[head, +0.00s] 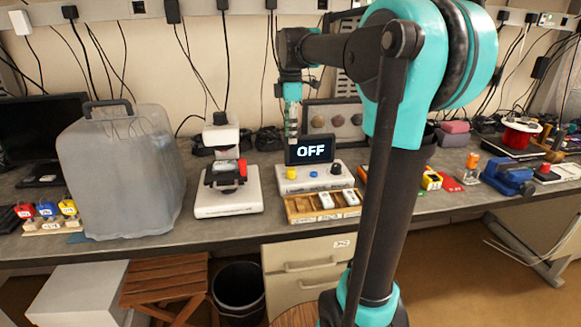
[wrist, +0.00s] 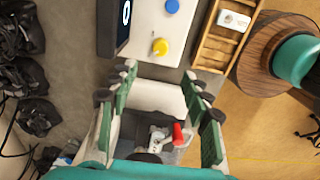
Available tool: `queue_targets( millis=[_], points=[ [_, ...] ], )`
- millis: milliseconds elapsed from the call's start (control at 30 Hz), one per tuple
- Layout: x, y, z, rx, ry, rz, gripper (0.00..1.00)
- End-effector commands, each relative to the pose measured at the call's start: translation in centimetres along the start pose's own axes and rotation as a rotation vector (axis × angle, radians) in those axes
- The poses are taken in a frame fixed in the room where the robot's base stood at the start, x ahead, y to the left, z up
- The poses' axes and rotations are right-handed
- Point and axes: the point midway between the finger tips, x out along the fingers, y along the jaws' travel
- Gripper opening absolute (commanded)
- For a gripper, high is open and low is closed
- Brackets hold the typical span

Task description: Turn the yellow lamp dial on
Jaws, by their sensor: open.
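The yellow lamp dial (head: 292,174) sits at the left end of a white control box (head: 300,186), beside a blue knob (head: 313,174) and a black knob (head: 336,168). A dark display (head: 310,150) behind them reads OFF. My gripper (head: 293,139) points down above the left part of the box, apart from the dial. In the wrist view my gripper (wrist: 160,75) is open and empty, and the yellow dial (wrist: 160,46) lies just beyond the fingertips. A small mark shows on the dial's edge.
A wooden tray (head: 299,217) with small white items stands in front of the box. A white device with a red knob (head: 242,168) is to its left, near a large translucent container (head: 122,170). Cables hang along the wall behind. My arm blocks part of the bench to the right.

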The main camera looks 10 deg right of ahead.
Motion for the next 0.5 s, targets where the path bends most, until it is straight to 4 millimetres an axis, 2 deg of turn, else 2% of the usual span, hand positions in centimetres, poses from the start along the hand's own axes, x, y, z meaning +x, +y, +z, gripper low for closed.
queue_targets(
  millis=[200,500],
  points=[
    [4.5,0.0,0.0,0.001,0.0,0.0,0.49],
    [10.0,0.0,0.0,0.001,0.0,0.0,0.49]
  ],
)
